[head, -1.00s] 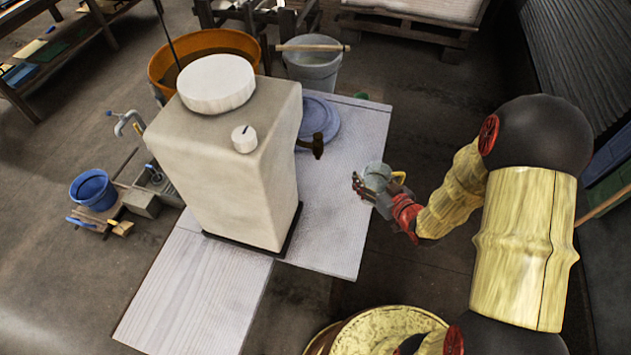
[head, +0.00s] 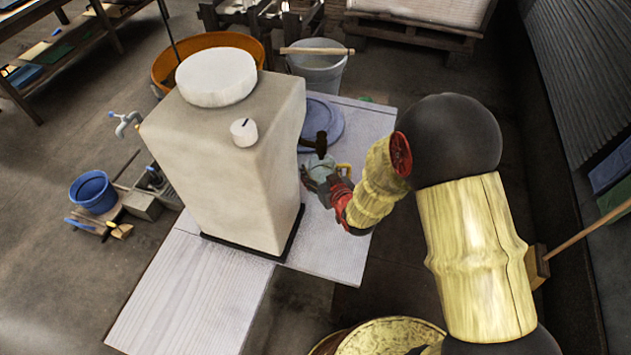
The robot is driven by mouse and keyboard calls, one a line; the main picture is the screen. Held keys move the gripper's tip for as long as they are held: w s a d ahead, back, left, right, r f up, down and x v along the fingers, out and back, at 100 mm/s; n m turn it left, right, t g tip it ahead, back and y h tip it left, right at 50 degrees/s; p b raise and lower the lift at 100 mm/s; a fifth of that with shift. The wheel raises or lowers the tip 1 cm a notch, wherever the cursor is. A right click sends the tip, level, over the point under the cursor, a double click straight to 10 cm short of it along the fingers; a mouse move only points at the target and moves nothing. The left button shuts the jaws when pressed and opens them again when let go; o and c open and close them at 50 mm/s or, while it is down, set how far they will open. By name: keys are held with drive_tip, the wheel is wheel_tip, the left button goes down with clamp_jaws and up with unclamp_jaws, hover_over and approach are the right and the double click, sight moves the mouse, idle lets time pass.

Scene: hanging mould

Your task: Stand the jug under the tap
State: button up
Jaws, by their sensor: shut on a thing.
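A tall off-white tank (head: 225,155) with a round white lid stands on the white table. Its dark tap (head: 315,143) sticks out from the right side. The jug (head: 319,163), pale grey-green with a yellow handle on its right, is upright just below the tap in the picture. My gripper (head: 312,180) is shut on the jug from the near side and hides its lower part. I cannot tell whether the jug's base touches the table, or whether its mouth is exactly beneath the spout.
A blue round lid or plate (head: 325,112) lies on the table (head: 335,255) behind the tap. An orange tub (head: 165,65) and a grey bucket (head: 318,68) stand behind. The table's front right is clear.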

drive_tip(key=shift+w+f, duration=0.15)
drive_tip(key=shift+f, duration=0.4)
drive_tip(key=shift+a+f+b, duration=0.2)
drive_tip(key=shift+f+b, duration=0.85)
drive_tip(key=shift+f, duration=0.95)
drive_tip(key=shift+f, duration=0.2)
drive_tip(key=o, duration=1.3)
drive_tip(key=shift+r, duration=0.15)
